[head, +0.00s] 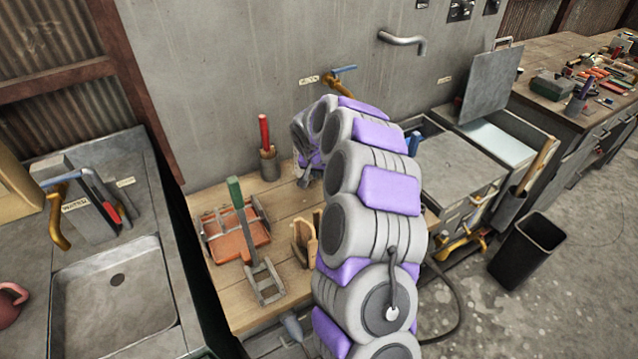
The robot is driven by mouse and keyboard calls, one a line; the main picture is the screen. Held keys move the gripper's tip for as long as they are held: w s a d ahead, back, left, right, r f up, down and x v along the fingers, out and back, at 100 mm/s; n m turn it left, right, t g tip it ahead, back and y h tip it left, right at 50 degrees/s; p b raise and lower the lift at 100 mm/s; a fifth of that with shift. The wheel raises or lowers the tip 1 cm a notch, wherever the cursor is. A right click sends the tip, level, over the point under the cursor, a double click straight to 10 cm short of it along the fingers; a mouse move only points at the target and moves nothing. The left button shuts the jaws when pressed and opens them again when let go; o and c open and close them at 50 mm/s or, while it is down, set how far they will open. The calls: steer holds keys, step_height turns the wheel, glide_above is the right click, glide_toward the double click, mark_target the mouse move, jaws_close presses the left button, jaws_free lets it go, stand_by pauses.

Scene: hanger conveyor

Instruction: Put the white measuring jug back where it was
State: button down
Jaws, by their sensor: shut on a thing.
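My gripper (304,160) is at the far end of my arm, low over the back of the wooden bench (210,178), close to the grey wall. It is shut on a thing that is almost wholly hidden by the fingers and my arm. Only a small pale patch shows there, which fits the white measuring jug, but its shape and tilt cannot be made out. No other white jug is in view. I cannot tell whether the held thing touches the bench top.
Left of my gripper stands a holder with a red-handled tool (268,162). An orange-red tray (236,236) and a green-handled tool (236,193) are on the bench. A metal sink (115,305) is at left. A brass tap (338,84) projects above my gripper. A black bin (527,250) stands at right.

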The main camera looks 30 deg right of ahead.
steer(key=f, duration=0.3)
steer(key=shift+a+f+b, duration=0.1)
steer(key=shift+a+b, duration=0.1)
steer(key=shift+b, duration=0.2)
steer(key=shift+a+f, duration=0.15)
steer(key=shift+f, duration=0.15)
steer(key=shift+a, duration=0.15)
steer(key=c, duration=1)
jaws_free()
steer(key=shift+d, duration=0.3)
steer(key=shift+c, duration=0.2)
steer(key=shift+a, duration=0.1)
